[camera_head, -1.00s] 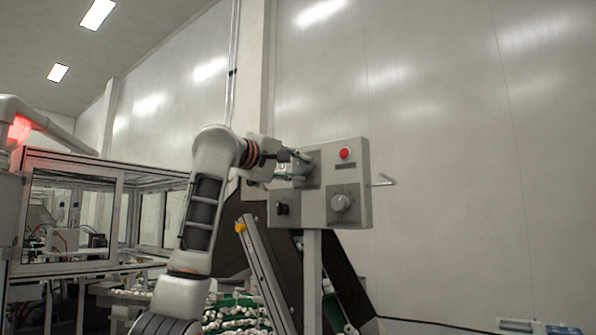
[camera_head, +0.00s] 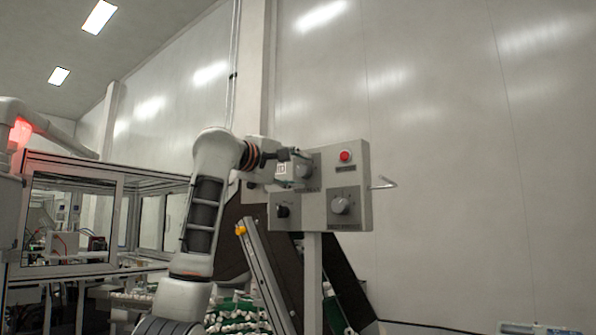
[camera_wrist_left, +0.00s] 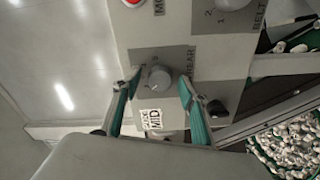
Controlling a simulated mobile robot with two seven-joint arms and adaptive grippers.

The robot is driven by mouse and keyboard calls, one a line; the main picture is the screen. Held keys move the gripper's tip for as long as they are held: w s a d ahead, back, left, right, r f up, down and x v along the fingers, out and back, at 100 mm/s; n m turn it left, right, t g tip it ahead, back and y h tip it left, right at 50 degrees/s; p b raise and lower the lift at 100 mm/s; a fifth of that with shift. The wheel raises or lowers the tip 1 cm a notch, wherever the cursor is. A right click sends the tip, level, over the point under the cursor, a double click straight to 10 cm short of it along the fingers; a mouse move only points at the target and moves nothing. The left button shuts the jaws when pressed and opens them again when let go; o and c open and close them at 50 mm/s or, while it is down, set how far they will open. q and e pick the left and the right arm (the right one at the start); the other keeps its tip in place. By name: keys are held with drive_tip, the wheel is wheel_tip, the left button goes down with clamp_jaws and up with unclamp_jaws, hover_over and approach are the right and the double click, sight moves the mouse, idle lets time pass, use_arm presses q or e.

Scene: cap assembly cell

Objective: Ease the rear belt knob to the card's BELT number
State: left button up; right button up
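The control box (camera_head: 356,160) stands on a post. A small grey knob (camera_head: 303,172) on its upper left plate also shows in the wrist view (camera_wrist_left: 157,78), beside lettering that seems to read REAR. My left gripper (camera_head: 299,168) is at this knob. In the wrist view its two green-padded fingers (camera_wrist_left: 158,84) stand spread on either side of the knob, with gaps, so it seems open and not gripping. A white card (camera_wrist_left: 152,119) with MID readable is beside the knob; its other lines are too small to read. My right gripper is not in view.
A larger grey knob (camera_head: 341,205), a black knob (camera_head: 283,210) and a red button (camera_head: 345,155) share the box. A bent rod (camera_head: 383,182) sticks out at its right. A dark conveyor and a green bin (camera_wrist_left: 290,150) of white parts are below.

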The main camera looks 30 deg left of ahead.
use_arm(q)
drive_tip(key=s+a, duration=0.1)
drive_tip(key=s, duration=1.1)
idle(0.4)
